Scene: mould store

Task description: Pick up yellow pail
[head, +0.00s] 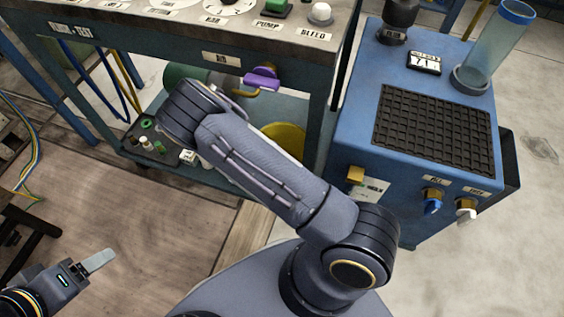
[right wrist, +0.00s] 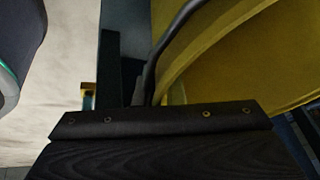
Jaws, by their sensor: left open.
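The yellow pail (head: 285,138) stands on the lower shelf of the bench, largely hidden behind my right arm in the head view. In the right wrist view its yellow side (right wrist: 230,45) fills the upper right, very close. A thin dark curved rod, perhaps its handle, runs down in front of it. A dark block with small screws, seemingly part of my right gripper (right wrist: 160,122), fills the bottom of that view. Its fingers cannot be made out, nor whether it touches the pail. My left gripper (head: 100,262) is open and empty at the lower left, far from the pail.
The bench (head: 130,28) with labelled controls overhangs the shelf. A purple-handled valve (head: 263,78) hangs under its top, above the pail. A blue cabinet (head: 355,105) with a black grid mat and a clear cylinder stands right. The wooden floor at left is mostly clear.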

